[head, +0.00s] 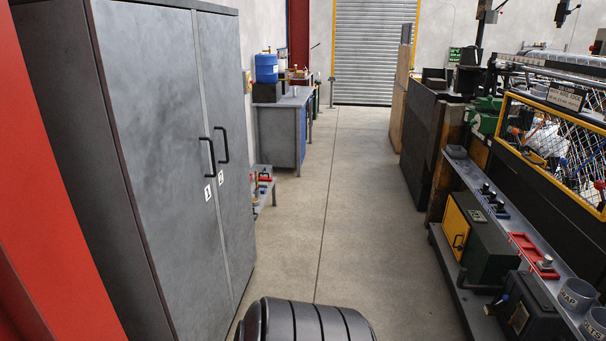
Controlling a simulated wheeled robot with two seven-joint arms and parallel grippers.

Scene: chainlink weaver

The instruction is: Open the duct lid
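I cannot make out a duct or a duct lid with certainty in the head view. A dark green box (490,255) with a yellow door (457,232) and a dark handle stands low at the machine on the right; the door looks closed. I cannot tell whether it has to do with the duct. Neither of my grippers is in view.
A grey two-door cabinet (160,140), shut, stands at left. Beyond it are a low stand (263,180) and a workbench (283,120). A fenced machine (560,140) with a grey shelf (500,215) lines the right. The concrete aisle (345,190) is clear towards the roller shutter (373,50).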

